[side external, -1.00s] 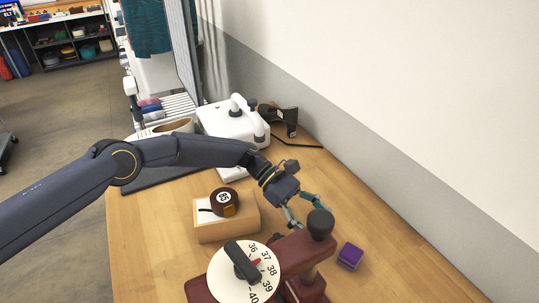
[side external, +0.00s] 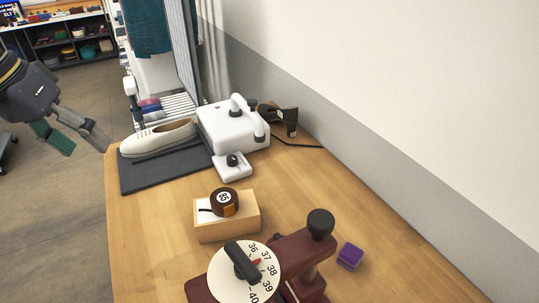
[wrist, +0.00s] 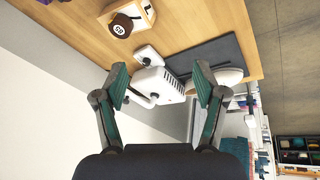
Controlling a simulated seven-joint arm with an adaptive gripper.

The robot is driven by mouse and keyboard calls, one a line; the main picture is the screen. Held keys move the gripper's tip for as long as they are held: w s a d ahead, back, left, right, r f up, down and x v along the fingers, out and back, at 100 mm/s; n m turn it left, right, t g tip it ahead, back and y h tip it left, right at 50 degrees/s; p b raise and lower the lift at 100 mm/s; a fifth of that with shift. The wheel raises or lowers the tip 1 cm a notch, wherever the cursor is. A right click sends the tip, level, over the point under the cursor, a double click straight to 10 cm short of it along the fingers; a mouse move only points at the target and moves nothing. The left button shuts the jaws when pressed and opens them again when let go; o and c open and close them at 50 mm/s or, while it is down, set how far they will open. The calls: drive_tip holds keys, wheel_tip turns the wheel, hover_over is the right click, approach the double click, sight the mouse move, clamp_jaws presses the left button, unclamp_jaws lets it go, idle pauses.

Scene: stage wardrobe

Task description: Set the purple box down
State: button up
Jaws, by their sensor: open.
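The small purple box (side external: 350,256) rests on the wooden table at the right, beside the dark red stand with the number dial. In the wrist view, a bit of purple (wrist: 63,1) at the top edge may be the same box. My gripper (side external: 83,144) is at the far left of the side view, off the table's left edge and well away from the box. Its two green-padded fingers are spread, with nothing between them; they also show open in the wrist view (wrist: 161,80).
The dark red dial stand (side external: 304,245) is at the front. A wooden block (side external: 228,228) carries a round brown tape measure (side external: 224,202). Behind are a cream shoe (side external: 155,139) on a dark mat (side external: 165,172) and a white machine (side external: 222,129). The table (side external: 150,240) is bare at front left.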

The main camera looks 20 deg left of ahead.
drive_tip(key=s+a+f+m+t+y, duration=0.1)
drive_tip(key=s+a+f+m+y, duration=0.1)
drive_tip(key=s+a, duration=0.5)
drive_tip(key=shift+s+f+t, duration=0.2)
drive_tip(key=shift+s+t, duration=0.2)
drive_tip(key=shift+s, duration=0.55)
drive_tip(key=shift+d, duration=0.1)
